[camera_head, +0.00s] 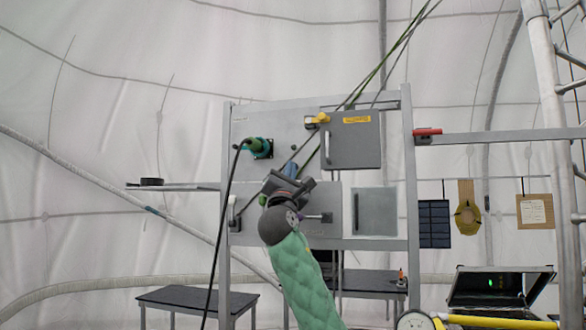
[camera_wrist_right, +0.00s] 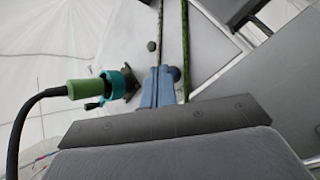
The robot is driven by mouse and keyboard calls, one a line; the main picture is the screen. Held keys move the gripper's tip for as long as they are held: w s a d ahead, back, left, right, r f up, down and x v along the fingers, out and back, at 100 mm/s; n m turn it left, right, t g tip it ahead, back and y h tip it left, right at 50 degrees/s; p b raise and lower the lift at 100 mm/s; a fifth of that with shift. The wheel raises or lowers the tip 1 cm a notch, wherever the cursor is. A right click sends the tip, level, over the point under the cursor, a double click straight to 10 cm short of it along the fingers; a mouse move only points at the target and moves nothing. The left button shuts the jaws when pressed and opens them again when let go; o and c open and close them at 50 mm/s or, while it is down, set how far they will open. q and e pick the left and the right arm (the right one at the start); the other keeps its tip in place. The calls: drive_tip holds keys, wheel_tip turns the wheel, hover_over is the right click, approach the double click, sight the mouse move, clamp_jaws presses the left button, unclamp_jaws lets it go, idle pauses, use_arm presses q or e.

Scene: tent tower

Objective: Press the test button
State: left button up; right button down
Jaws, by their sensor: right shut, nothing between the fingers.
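My right gripper (camera_head: 291,168) is raised in front of the grey panel (camera_head: 240,122), its blue fingers pointing up and towards the panel. The closed blue fingers also show in the right wrist view (camera_wrist_right: 158,86), with nothing between them. A small dark round knob (camera_wrist_right: 151,46) sits on the panel just beyond the fingertips. A second dark-blue round piece (camera_wrist_right: 174,73) shows right beside the fingers. I cannot tell which of these is the test button, nor whether the fingers touch anything. My left gripper is not in view.
A green plug in a teal socket (camera_head: 258,147), with a black cable, is left of the gripper. A grey box (camera_head: 351,145) with a yellow label is to the right. A red-handled item (camera_head: 428,131) sits on the right rail.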

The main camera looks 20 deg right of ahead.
drive_tip(key=shift+w, duration=0.1)
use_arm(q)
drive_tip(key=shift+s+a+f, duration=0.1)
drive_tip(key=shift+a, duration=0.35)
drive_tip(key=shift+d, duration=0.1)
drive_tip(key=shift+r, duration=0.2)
use_arm(e)
drive_tip(key=s+a, duration=0.3)
drive_tip(key=s, duration=0.2)
drive_tip(key=shift+s+a, duration=0.2)
drive_tip(key=shift+a, duration=0.05)
idle(1.1)
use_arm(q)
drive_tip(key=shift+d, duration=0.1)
use_arm(e)
drive_tip(key=shift+f, duration=0.1)
